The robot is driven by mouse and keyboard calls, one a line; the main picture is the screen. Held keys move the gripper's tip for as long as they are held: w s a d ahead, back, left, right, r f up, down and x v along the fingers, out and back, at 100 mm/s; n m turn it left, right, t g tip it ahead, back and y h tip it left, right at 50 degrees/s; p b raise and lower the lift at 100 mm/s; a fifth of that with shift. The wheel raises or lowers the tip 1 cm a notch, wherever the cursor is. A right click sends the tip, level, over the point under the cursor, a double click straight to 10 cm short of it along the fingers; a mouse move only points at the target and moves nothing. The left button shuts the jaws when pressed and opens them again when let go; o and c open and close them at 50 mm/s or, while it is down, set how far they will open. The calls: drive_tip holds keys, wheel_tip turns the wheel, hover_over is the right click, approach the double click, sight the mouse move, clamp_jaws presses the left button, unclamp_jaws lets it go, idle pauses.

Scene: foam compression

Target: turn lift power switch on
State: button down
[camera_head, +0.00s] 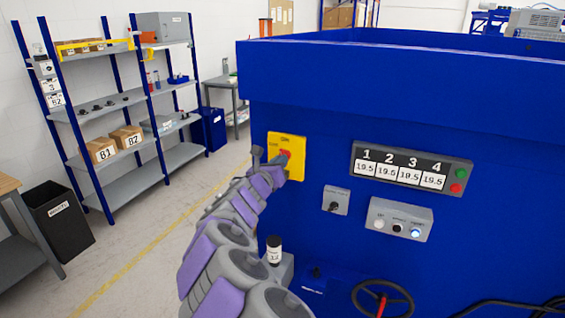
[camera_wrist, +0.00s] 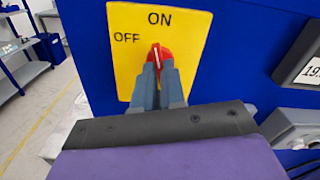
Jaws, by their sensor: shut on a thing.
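The lift power switch is a yellow plate (camera_head: 298,146) on the left part of the blue machine's front. It fills the upper middle of the wrist view (camera_wrist: 194,48), with "ON" at the top and "OFF" to the upper left. Its red knob (camera_wrist: 160,54) has a white mark standing nearly upright, pointing up towards "ON". My gripper (camera_wrist: 159,70) is shut on the red knob, one grey finger on each side. In the head view my gripper (camera_head: 282,163) reaches the plate from the lower left and partly hides the knob.
Right of the switch are a small grey switch box (camera_head: 336,200), a numbered display (camera_head: 405,167) and a button box (camera_head: 399,219). A red-and-black handwheel (camera_head: 383,300) is below. Shelves (camera_head: 120,100) and a black bin (camera_head: 58,219) stand left, across open floor.

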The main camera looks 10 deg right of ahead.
drive_tip(key=shift+f+m+b, duration=0.1)
drive_tip(key=shift+m+b, duration=0.8)
drive_tip(key=shift+b, duration=0.05)
drive_tip(key=shift+m+b, duration=0.5)
drive_tip(key=c, duration=1.3)
unclamp_jaws()
drive_tip(key=shift+w, duration=0.2)
drive_tip(key=o, duration=0.3)
drive_tip(key=shift+s, duration=0.15)
drive_tip(key=o, duration=0.6)
drive_tip(key=shift+c, duration=0.2)
